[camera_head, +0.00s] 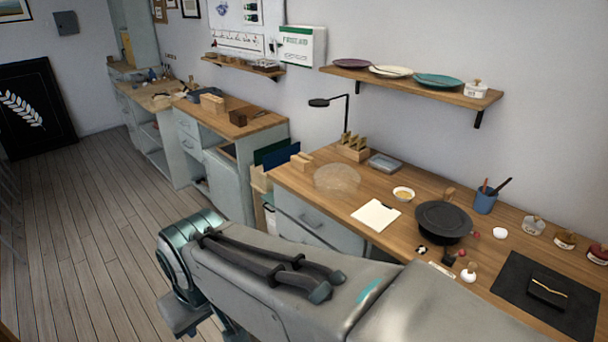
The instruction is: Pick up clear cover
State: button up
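The clear cover (337,179) is a see-through, rounded piece on the wooden workbench, near its left end. It stands behind a white notepad and left of a small white bowl. Its outline is faint, and I cannot tell whether anything is under it. My grey arm, with a teal joint and dark cable-like parts, fills the lower middle of the view, in front of the bench. I cannot make out my gripper's fingertips anywhere in the view.
The workbench (300,178) also holds a notepad (376,215), a bowl (403,195), a black round pan-like object (443,222), a blue pen cup (485,201) and a dark mat (520,300). A desk lamp (346,113) stands behind the cover. A shelf (400,80) with plates hangs above.

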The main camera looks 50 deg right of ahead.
aim_at(334, 180)
jog(key=z, duration=0.2)
jog(key=i, duration=1.25)
jog(key=z, duration=1)
jog(key=i, duration=1)
jog(key=z, duration=1.5)
jog(key=i, duration=0.4)
jog(key=z, duration=0.35)
